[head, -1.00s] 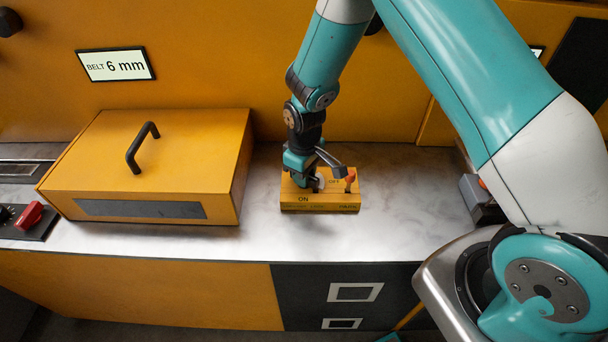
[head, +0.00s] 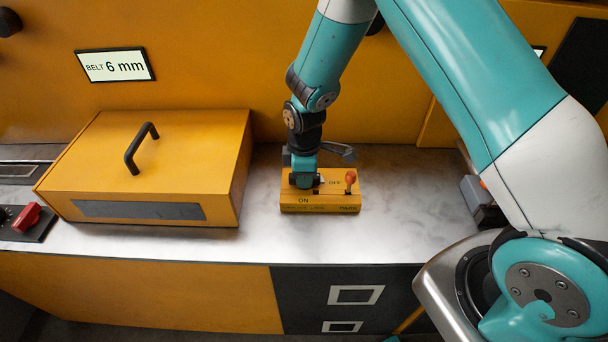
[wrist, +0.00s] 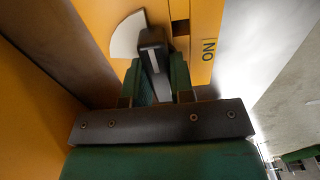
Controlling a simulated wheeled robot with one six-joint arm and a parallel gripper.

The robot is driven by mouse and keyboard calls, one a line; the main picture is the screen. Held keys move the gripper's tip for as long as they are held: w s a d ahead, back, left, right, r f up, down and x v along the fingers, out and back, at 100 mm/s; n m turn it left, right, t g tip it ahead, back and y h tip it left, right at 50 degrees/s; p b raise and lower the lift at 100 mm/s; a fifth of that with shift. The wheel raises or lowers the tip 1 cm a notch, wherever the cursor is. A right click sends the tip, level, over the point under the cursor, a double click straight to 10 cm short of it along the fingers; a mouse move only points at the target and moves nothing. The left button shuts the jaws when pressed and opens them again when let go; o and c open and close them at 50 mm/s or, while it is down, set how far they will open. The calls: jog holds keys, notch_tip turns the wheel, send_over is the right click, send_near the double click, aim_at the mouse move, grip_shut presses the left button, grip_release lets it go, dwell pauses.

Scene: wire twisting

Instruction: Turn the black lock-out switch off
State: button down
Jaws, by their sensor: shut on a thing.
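A yellow switch box (head: 325,208) with ON and OFF lettering sits on the metal counter. A red-tipped lever (head: 350,180) stands upright on its right side. My gripper (head: 312,182) is low over the box's left part. In the wrist view my gripper (wrist: 158,78) has its green fingers shut on a black lever (wrist: 153,45), the lock-out switch. The ON label (wrist: 209,49) and dark slots lie to its right there. In the head view my gripper hides most of the black lever, so its exact angle is hard to tell.
A yellow lidded case (head: 150,165) with a black handle stands left of the switch box. A red knob (head: 27,217) is at the far left. A display (head: 115,65) reads BELT 6 mm. The counter (head: 400,215) right of the box is clear.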

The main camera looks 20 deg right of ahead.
dwell(0.3)
jog(key=c, duration=1)
grip_release()
notch_tip(320, 180, up, 18)
jog(key=shift+f+b, duration=0.25)
jog(key=shift+b, duration=0.55)
jog(key=s+a+r+m+y, duration=0.1)
jog(key=s+r+m, duration=0.1)
jog(key=s, duration=0.6)
jog(key=s+a+r+m+y, duration=0.1)
jog(key=s+r, duration=0.3)
jog(key=s, duration=0.4)
jog(key=s+a+r+m+y, duration=0.2)
jog(key=s+r+m, duration=0.1)
jog(key=s, duration=0.5)
jog(key=shift+s+a+r, duration=0.1)
jog(key=shift+a, duration=0.3)
